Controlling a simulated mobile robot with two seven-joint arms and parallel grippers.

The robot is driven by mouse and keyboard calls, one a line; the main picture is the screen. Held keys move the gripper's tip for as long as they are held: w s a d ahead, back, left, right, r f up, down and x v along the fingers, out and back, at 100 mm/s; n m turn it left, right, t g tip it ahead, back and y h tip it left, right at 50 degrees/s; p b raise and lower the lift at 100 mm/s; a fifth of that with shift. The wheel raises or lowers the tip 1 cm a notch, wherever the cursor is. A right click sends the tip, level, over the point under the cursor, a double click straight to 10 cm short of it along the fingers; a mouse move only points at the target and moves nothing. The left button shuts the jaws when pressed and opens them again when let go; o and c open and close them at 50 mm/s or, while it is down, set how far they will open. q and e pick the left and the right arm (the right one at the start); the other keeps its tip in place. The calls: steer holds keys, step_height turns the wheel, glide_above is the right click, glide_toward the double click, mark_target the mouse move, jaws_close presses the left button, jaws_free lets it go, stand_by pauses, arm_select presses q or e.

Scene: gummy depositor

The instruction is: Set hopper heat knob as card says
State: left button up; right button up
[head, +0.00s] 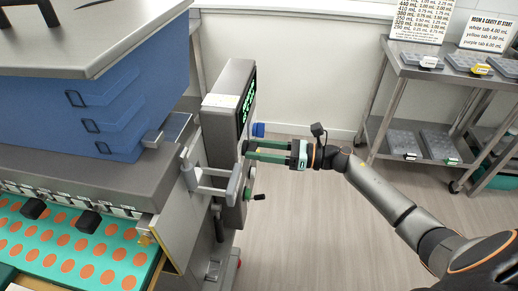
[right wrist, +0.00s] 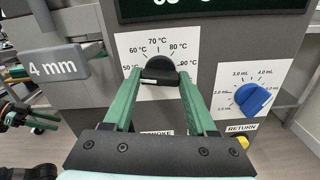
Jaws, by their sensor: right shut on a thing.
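The black heat knob (right wrist: 159,70) sits on a white dial plate marked from 50 °C to 90 °C in the right wrist view. The green fingers of my right gripper (right wrist: 157,88) are on either side of it, shut on the knob. I cannot tell which mark the knob points at.
A blue volume knob (right wrist: 252,98) is right of the heat knob, with a yellow button (right wrist: 243,142) below. A "4 mm" block (right wrist: 58,66) juts out at left. Printed cards (head: 418,20) stand on the cart (head: 400,70) at back right. Floor right of the box is clear.

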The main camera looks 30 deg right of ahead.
steer(key=shift+c, duration=1.4)
steer(key=shift+m, duration=0.3)
steer(key=shift+r+m+p, duration=0.1)
steer(key=shift+m+p, duration=4.05)
steer(key=shift+m, duration=11.35)
